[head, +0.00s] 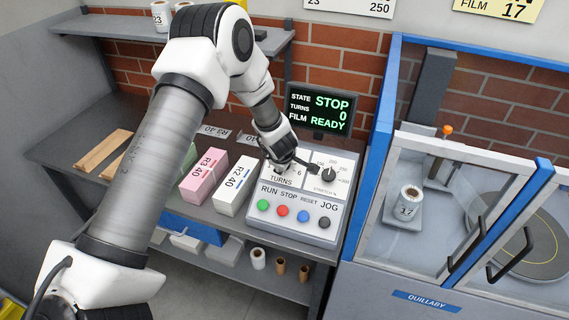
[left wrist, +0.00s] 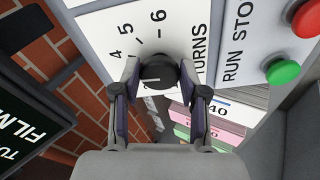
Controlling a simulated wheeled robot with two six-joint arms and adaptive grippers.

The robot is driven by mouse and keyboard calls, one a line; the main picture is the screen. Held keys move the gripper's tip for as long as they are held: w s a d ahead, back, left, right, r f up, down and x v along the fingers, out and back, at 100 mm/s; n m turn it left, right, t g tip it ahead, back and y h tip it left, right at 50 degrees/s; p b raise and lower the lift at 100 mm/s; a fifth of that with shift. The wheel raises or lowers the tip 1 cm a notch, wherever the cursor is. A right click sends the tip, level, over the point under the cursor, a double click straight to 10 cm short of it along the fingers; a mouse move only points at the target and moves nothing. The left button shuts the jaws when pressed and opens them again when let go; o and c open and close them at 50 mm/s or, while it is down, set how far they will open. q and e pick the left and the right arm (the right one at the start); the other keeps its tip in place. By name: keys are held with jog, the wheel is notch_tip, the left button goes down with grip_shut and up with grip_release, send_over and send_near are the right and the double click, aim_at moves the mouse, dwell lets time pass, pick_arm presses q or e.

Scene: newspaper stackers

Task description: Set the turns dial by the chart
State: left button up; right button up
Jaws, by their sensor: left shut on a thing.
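The turns dial is a black knob (left wrist: 160,72) on the white control panel (head: 312,212), above the word TURNS. My left gripper (left wrist: 161,80) is shut on the knob, one finger on each side, in the left wrist view. The numbers 4, 5 and 6 show around it; a small pale mark shows on the knob, but its setting is unclear. In the head view my left gripper (head: 285,166) covers most of the dial. The display (head: 319,110) reads STOP, turns 0, film READY. Wall signs (head: 350,7) are cut off at the top, one showing 23 and 250. My right gripper is out of view.
A stretch dial (head: 329,174) sits right of the turns dial, close to my gripper. Green, red, blue and dark buttons (head: 283,210) line the panel front. Pink (head: 204,176) and white (head: 236,185) boxes stand to its left. A blue-framed machine (head: 372,150) stands right.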

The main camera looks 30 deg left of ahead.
pick_arm(q)
jog(key=shift+s+f+m, duration=0.15)
jog(key=shift+m, duration=1.45)
jog(key=o, duration=1.1)
jog(key=v, duration=1.2)
jog(key=shift+a+f, duration=0.1)
